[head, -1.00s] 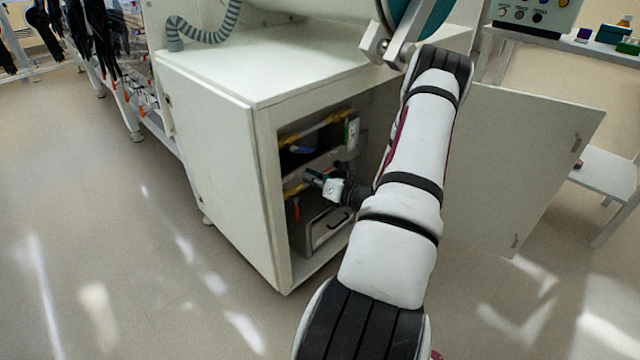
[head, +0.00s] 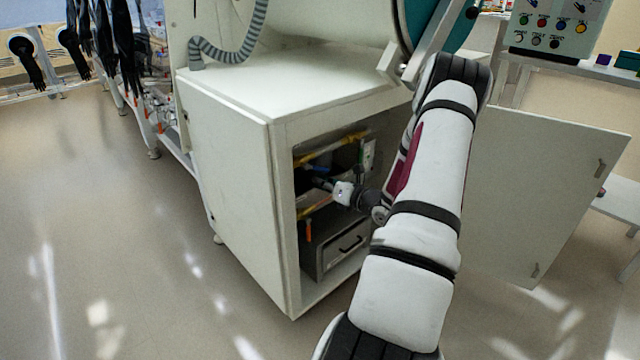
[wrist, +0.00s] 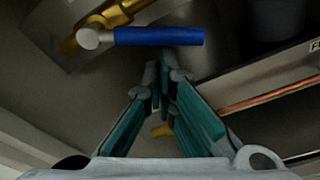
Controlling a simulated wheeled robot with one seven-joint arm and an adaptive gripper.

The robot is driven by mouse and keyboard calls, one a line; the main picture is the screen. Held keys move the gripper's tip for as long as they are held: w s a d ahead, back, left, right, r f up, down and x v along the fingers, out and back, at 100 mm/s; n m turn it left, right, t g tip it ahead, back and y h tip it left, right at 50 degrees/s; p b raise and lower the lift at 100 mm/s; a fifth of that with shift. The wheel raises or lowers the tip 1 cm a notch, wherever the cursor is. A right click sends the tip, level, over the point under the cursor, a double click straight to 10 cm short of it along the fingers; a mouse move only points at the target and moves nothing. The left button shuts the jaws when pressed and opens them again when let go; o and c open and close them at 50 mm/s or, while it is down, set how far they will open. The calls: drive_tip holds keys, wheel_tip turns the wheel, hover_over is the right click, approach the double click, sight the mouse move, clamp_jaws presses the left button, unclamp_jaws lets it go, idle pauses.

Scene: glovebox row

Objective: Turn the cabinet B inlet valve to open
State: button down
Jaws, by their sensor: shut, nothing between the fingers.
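In the wrist view a valve with a straight blue lever handle (wrist: 160,36) sits on a brass-coloured pipe fitting (wrist: 110,14). The lever lies nearly level across the picture, its round pivot at the left end. My gripper (wrist: 165,72) has teal fingers closed together, tips just below the lever in the picture. I cannot tell whether they touch it. In the head view my gripper (head: 320,183) reaches inside the open cabinet (head: 235,185), among yellow pipes (head: 330,149). My wrist and the shade hide part of the valve there. I cannot read a cabinet letter.
The cabinet door (head: 545,190) stands open at the right, beside my arm. The floor at left is clear.

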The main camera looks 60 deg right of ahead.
drive_tip(key=shift+d+r+n, duration=0.25)
drive_tip(key=shift+d+n, duration=0.1)
drive_tip(key=shift+n, duration=0.25)
drive_tip(key=r+n, duration=0.1)
drive_tip(key=d+r+n, duration=0.1)
drive_tip(key=shift+s+d+n+h+p, duration=0.25)
drive_tip(key=shift+n+h+p, duration=0.1)
drive_tip(key=shift+n+h, duration=0.05)
idle(0.3)
idle(0.7)
approach(323, 170)
wheel_tip(323, 170, down, 3)
drive_tip(key=shift+s+f+p, duration=0.25)
drive_tip(key=shift+p, duration=0.1)
